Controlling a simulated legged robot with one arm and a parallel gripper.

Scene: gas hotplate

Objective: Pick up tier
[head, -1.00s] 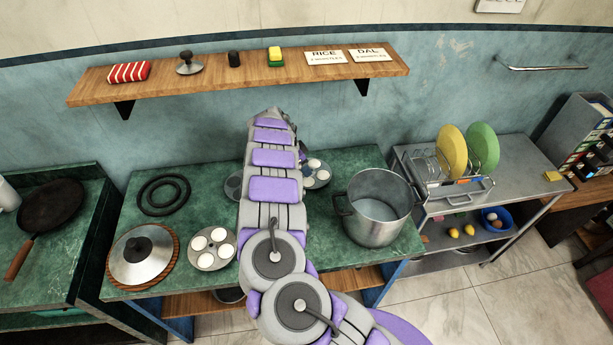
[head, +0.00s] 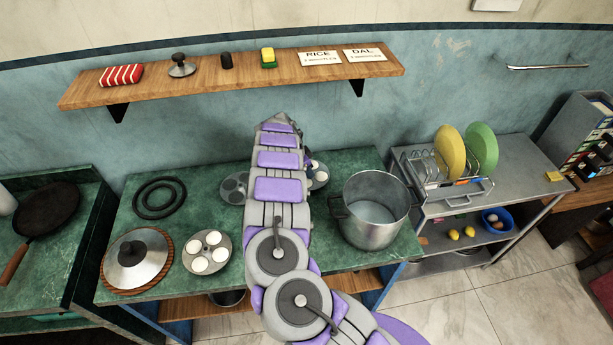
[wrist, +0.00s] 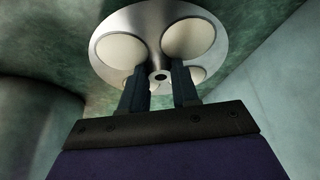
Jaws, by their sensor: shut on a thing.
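A round metal tier (wrist: 158,45) with white rounds in its cups fills the upper part of the wrist view. My gripper (wrist: 160,82) has its two dark fingers on either side of the tier's small central post and is shut on it. In the head view part of this tier (head: 319,175) shows at the right of my arm, over the green counter; my arm hides the rest and the gripper. Another tier with white rounds (head: 209,253) lies at the front left of the counter. A tier with empty cups (head: 234,188) is partly hidden left of my arm.
A large open pot (head: 372,225) stands right of my arm. A domed lid (head: 137,262) lies on a wooden board, and black rings (head: 160,198) lie behind it. A wooden shelf (head: 215,84) runs along the wall above.

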